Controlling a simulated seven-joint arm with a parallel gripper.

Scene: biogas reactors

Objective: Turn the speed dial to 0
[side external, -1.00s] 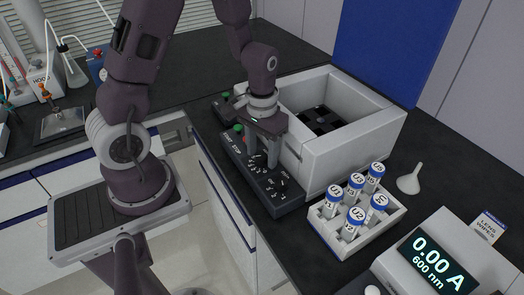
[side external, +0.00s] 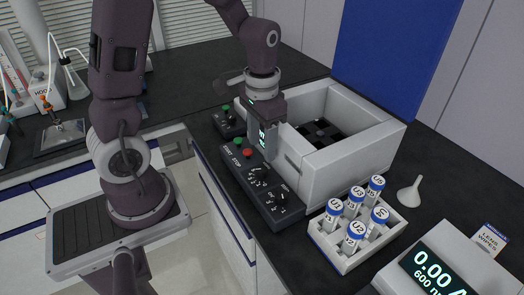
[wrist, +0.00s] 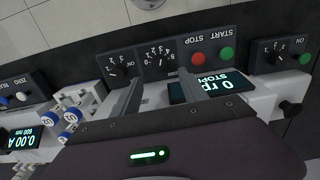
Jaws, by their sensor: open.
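The black control panel (side external: 262,187) fronts the white reactor box. It has a green and a red button and two dials. The nearer-to-button dial (side external: 259,169), which I take as the speed dial, shows between my fingers in the wrist view (wrist: 159,62), upside down, with a numbered scale; its exact pointer setting is too small to read. The second dial (side external: 282,197) also shows in the wrist view (wrist: 121,69). My gripper (wrist: 159,77) is open, fingers either side of the speed dial in the picture; contact cannot be told. The display (wrist: 206,86) reads 0 rpm, STOPPED.
A rack (side external: 347,243) of labelled vials stands right of the panel, with a funnel (side external: 410,192) and a photometer (side external: 435,265) beyond. Another small panel (side external: 229,122) with a green button sits behind. The reactor box wall (side external: 340,150) rises close beside my gripper.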

